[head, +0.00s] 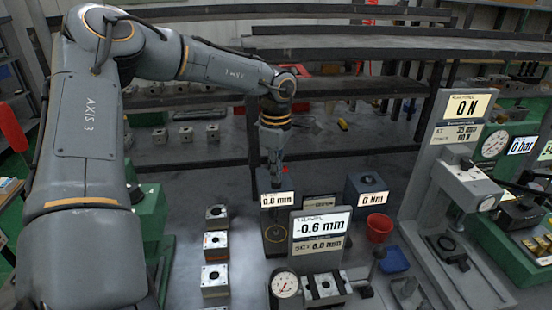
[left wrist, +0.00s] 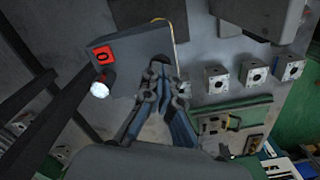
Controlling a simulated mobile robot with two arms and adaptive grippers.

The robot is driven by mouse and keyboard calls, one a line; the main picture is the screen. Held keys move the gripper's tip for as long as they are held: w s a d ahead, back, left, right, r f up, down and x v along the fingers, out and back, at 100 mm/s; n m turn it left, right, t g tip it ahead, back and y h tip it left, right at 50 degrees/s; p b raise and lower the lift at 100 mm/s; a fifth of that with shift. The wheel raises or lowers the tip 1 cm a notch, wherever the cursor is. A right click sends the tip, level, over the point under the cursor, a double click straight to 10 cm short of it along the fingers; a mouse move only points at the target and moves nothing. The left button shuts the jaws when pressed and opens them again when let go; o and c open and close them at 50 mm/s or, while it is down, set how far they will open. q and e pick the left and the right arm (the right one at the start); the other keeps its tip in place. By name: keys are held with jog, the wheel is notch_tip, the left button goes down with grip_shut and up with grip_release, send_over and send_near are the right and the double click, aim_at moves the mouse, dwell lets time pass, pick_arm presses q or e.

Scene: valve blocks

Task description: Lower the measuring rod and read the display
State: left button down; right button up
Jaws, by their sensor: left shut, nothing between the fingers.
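A measuring stand with a small lit display (head: 277,199), which seems to read 0.0 mm, stands in the middle of the bench. My left gripper (head: 272,160) points down just above and behind this display. It is shut and empty. In the left wrist view the shut fingers (left wrist: 160,85) lie over the edge of a grey box (left wrist: 130,55). A red part marked 0 (left wrist: 103,55) and a white round knob (left wrist: 99,89) sit on its left side. I cannot tell whether the fingers touch the box. The measuring rod cannot be made out clearly. My right gripper is not in view.
A larger display (head: 322,227) reads -0.6 mm, in front. A torque box (head: 372,198) reads 0 Nm. A press (head: 440,160) reading 0 N stands right. A red cup (head: 379,228) and blue tray (head: 393,260) lie between. Valve blocks (head: 215,245) line the left.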

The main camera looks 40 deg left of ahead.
pick_arm(q)
jog(key=shift+r+p, duration=1.45)
jog(key=shift+r, duration=1.7)
jog(key=shift+d+f, duration=0.1)
